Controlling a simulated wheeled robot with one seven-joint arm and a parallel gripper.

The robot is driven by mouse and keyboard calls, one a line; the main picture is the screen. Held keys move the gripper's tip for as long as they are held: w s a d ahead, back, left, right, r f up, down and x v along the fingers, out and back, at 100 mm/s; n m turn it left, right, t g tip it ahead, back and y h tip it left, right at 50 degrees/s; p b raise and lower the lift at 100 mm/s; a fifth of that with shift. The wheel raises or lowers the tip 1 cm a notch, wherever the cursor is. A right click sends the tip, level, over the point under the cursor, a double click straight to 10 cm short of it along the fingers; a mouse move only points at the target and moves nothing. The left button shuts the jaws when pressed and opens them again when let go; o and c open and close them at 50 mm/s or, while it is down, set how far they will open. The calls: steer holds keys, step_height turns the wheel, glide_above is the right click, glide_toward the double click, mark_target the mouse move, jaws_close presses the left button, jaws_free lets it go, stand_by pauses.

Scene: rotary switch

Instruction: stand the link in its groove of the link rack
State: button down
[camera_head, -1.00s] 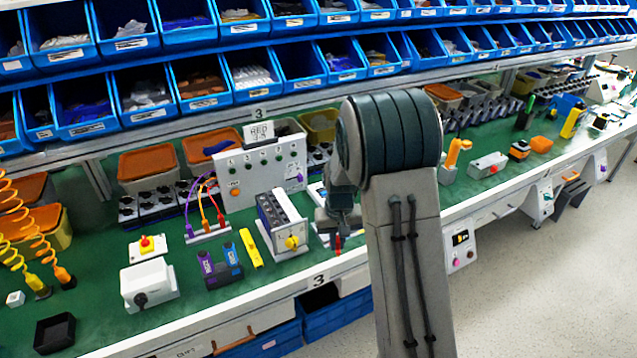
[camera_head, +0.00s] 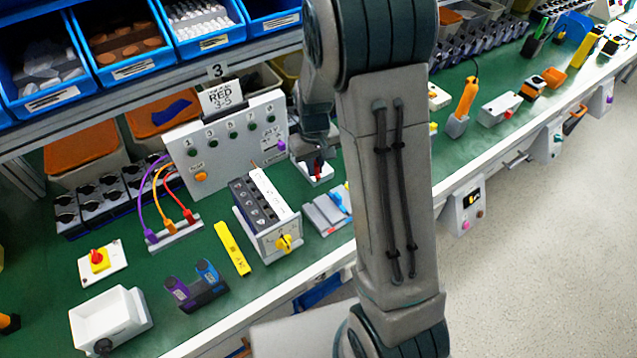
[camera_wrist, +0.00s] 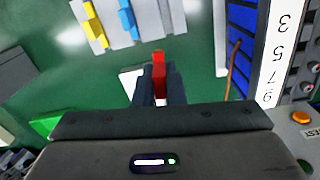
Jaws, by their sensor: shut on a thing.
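The red link (camera_wrist: 159,66) is held between the fingertips of my gripper (camera_wrist: 159,88) in the wrist view. The link also shows as a small red piece (camera_head: 318,166) in the head view, below my gripper (camera_head: 318,150). The grey link rack (camera_wrist: 148,22) lies ahead of the gripper in the wrist view, with a yellow link (camera_wrist: 95,25) and a blue link (camera_wrist: 128,20) on it. The held link is apart from the rack. In the head view the rack (camera_head: 322,212) lies right of the switch box, partly hidden by my arm.
A white holder (camera_wrist: 130,78) lies beside and partly behind my fingers. The switch box (camera_head: 265,215) with a yellow knob stands left of the rack. A panel with numbered buttons (camera_head: 228,140) stands behind. Green bench surface is bare around the rack.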

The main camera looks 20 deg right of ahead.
steer(key=shift+n, duration=0.9)
steer(key=s, duration=0.2)
steer(key=s+f+b, duration=0.1)
steer(key=s, duration=0.2)
steer(key=shift+s+a+f, duration=0.1)
steer(key=shift+s+f, duration=0.1)
steer(key=shift+b, duration=0.3)
step_height(320, 180, down, 6)
steer(key=b, duration=0.5)
steer(key=shift+f, duration=0.1)
steer(key=shift+f+b, duration=1.15)
steer(key=shift+b, duration=0.05)
steer(key=c, duration=1.4)
jaws_free()
steer(key=shift+c, duration=0.2)
steer(key=shift+o, duration=0.2)
steer(key=shift+r, duration=0.1)
